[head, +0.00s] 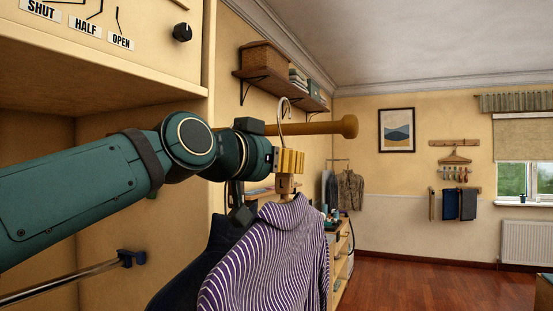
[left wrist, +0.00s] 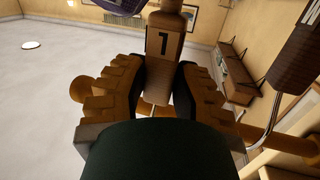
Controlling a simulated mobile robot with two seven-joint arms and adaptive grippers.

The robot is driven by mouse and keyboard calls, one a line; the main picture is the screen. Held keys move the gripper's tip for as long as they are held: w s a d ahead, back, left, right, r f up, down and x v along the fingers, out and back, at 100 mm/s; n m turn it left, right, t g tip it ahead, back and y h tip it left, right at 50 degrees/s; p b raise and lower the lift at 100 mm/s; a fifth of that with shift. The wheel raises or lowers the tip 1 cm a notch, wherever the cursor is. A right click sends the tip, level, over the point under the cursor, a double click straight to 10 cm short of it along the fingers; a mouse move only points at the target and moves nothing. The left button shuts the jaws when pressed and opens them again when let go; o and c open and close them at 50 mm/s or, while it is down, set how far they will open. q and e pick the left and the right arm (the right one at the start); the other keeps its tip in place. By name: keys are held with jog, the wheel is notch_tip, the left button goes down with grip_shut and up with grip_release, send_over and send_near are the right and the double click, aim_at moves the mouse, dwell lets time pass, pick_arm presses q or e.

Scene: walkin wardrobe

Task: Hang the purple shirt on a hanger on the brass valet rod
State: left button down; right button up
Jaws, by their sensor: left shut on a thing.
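The purple-and-white striped shirt (head: 268,262) hangs upright on a hanger in the head view. Its edge shows at the top of the left wrist view (left wrist: 122,5). My left gripper (head: 289,162) is shut on the hanger's wooden neck block (head: 285,185), marked with a dark character; the block also shows between the fingers in the left wrist view (left wrist: 164,45). The hanger's metal hook (head: 281,108) rises above the gripper and overlaps the brass valet rod (head: 318,128). I cannot tell whether the hook rests on the rod. My right gripper is not in view.
A dark garment (head: 207,262) hangs just left of the shirt. A wall shelf (head: 275,80) with a basket is above the rod. A cabinet with labels (head: 85,25) stands at left, above a metal rail (head: 70,283). The wooden floor (head: 400,285) at right is clear.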

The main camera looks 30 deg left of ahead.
aim_at(278, 183)
pick_arm(q)
jog(key=shift+w+r, duration=0.1)
jog(key=shift+w, duration=0.5)
jog(key=shift+w+f, duration=0.15)
jog(key=shift+f, duration=0.2)
jog(key=shift+f+b, duration=1.25)
jog(key=shift+b, duration=0.1)
jog(key=shift+f+b, duration=0.3)
jog(key=shift+b, duration=0.05)
jog(key=c, duration=0.7)
grip_release()
jog(key=shift+c, duration=0.2)
jog(key=v, duration=1.2)
